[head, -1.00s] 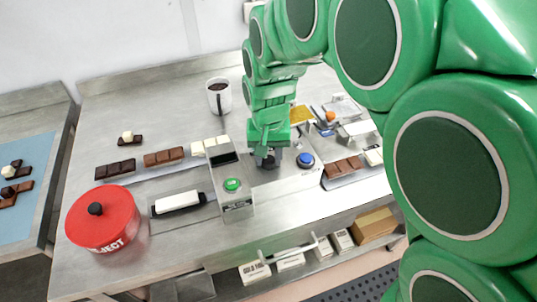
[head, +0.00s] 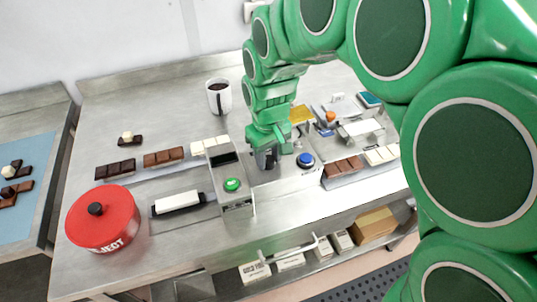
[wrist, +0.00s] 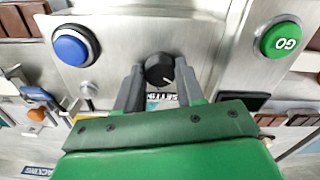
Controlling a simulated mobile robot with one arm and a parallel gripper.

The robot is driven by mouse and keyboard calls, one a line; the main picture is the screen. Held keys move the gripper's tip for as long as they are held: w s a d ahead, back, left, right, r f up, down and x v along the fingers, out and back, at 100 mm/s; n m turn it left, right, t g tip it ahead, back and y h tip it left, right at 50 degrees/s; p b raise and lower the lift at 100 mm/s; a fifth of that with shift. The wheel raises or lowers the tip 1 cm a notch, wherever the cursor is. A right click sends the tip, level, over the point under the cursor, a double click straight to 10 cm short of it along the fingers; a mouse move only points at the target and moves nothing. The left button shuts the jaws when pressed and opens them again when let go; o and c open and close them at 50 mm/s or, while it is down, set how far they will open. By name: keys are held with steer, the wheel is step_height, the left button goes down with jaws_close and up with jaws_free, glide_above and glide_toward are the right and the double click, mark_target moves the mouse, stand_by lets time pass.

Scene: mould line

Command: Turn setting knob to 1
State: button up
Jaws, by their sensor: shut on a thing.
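The setting knob (wrist: 159,69) is a small round black knob with a white pointer line, on a metal panel. In the wrist view its line points to the lower right, and the lettering below it is partly covered, so I cannot read the setting. My gripper (wrist: 160,80) has one grey finger on each side of the knob and is shut on it. In the head view my gripper (head: 267,160) is down at the panel and hides the knob.
A blue button (wrist: 72,46) and a green GO button (wrist: 282,39) flank the knob. Open steel lies in front.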

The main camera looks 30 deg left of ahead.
mark_target(269, 159)
stand_by(0.3)
steer(key=o, duration=1)
steer(key=shift+o, duration=0.2)
steer(key=shift+r, duration=3.95)
steer(key=shift+d, duration=0.1)
